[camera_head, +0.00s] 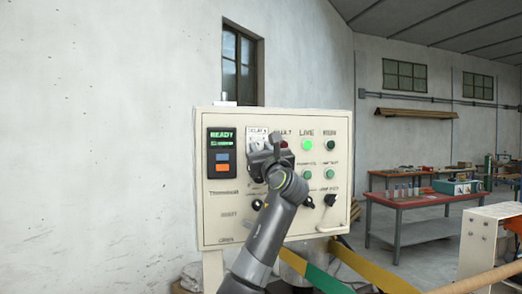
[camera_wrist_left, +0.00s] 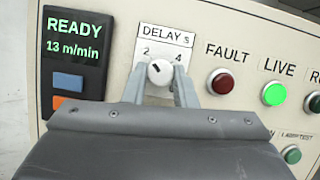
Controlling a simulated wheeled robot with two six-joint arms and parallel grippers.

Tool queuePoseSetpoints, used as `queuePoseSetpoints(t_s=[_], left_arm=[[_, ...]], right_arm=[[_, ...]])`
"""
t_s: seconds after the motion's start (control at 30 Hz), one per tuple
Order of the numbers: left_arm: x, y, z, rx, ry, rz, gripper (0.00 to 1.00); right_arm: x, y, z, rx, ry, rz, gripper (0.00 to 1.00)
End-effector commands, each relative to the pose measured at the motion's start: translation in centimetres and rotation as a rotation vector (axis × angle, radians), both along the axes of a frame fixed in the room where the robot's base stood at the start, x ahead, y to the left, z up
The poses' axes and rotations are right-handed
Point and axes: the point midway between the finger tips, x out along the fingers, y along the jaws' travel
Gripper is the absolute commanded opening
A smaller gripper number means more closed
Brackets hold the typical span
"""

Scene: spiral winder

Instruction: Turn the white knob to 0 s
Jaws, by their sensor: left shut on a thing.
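The white knob (camera_wrist_left: 160,73) sits on the DELAY s dial plate (camera_wrist_left: 165,38) in the left wrist view. The numbers 2 and 4 show above it on either side; the lower part of the scale is hidden. A short dark mark on the knob slants toward the upper left, roughly on the side of the 2. My left gripper (camera_wrist_left: 159,88) is shut on the knob, one finger on each side. In the head view my left gripper (camera_head: 265,150) covers the knob, below the DELAY label (camera_head: 257,132). My right gripper is not in view.
The control panel (camera_head: 210,220) carries a READY display (camera_head: 221,138) at left, a lit green LIVE lamp (camera_head: 308,146), a red FAULT lamp (camera_wrist_left: 220,82) and several other buttons and switches close by. A red-topped workbench (camera_head: 420,200) stands further right.

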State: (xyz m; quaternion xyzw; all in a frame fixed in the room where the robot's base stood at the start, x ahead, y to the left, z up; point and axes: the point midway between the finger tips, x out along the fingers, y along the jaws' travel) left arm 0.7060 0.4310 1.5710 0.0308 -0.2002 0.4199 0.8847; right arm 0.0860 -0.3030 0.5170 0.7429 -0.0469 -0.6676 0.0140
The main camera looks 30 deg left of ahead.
Motion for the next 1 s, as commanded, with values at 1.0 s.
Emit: queuePoseSetpoints(t_s=[1.0], left_arm=[[0.38,-0.38,0.34,-0.386,-0.450,0.001,0.02]], right_arm=[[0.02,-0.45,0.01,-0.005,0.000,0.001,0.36]])
